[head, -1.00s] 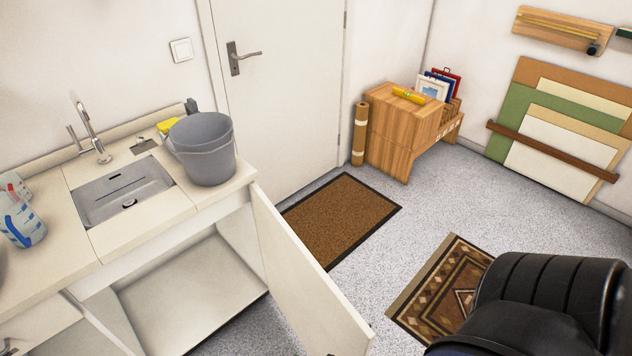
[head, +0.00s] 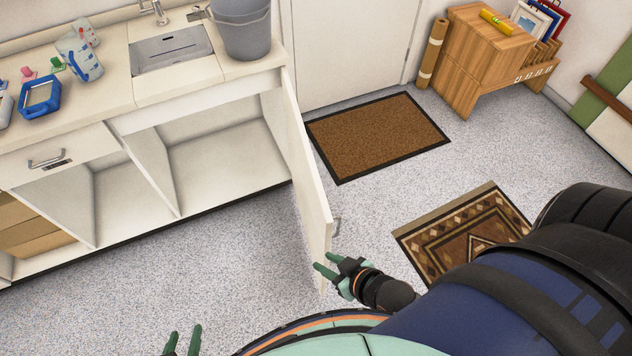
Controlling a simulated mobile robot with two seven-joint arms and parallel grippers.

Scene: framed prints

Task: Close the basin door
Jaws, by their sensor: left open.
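The basin door (head: 308,180) is a white panel below the sink, swung wide open from the right side of the basin cabinet (head: 205,175). Its small metal handle (head: 336,227) shows on its right-hand, outer face. My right gripper (head: 326,264) is at the lower free end of the door, its green fingertips overlapping the door edge in the picture. I cannot tell whether it touches the door or how far its fingers are apart. My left gripper (head: 182,341) is open and empty at the bottom edge of the view, over the floor, away from the door.
A grey bucket (head: 243,38) stands on the counter beside the sink (head: 170,50). A brown doormat (head: 378,135) and a patterned rug (head: 465,232) lie right of the door. The speckled floor (head: 235,255) before the open cabinet is clear.

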